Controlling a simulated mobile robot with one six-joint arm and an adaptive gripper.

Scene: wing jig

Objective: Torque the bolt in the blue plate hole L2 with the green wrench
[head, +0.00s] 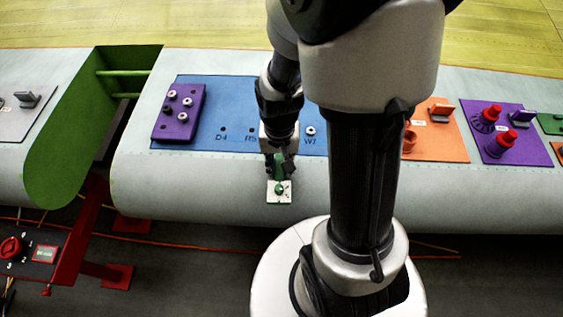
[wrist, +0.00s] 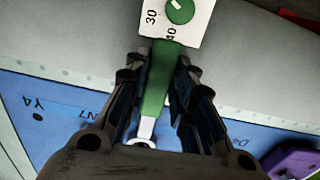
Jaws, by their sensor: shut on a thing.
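My gripper (head: 278,160) is shut on the green wrench, above the wing's front edge. In the wrist view the green wrench (wrist: 158,88) lies between my fingers (wrist: 160,80), its metal end (wrist: 146,128) toward the blue plate. Its other end meets or overlaps a white dial card (wrist: 203,35) with a green knob (wrist: 180,10) and the numbers 30 and 40. The blue plate (head: 215,110) shows holes labelled D4, R5 and one starting with W, where a silver bolt (head: 311,130) sits. I cannot read an L2 label; my arm hides part of the plate.
A purple block (head: 180,112) with several bolts stands on the blue plate's left. An orange plate (head: 436,140) and a purple plate (head: 520,145) with red-topped parts lie to the right. A red stand (head: 40,258) with a knob is at lower left, beside an open green gap (head: 85,130).

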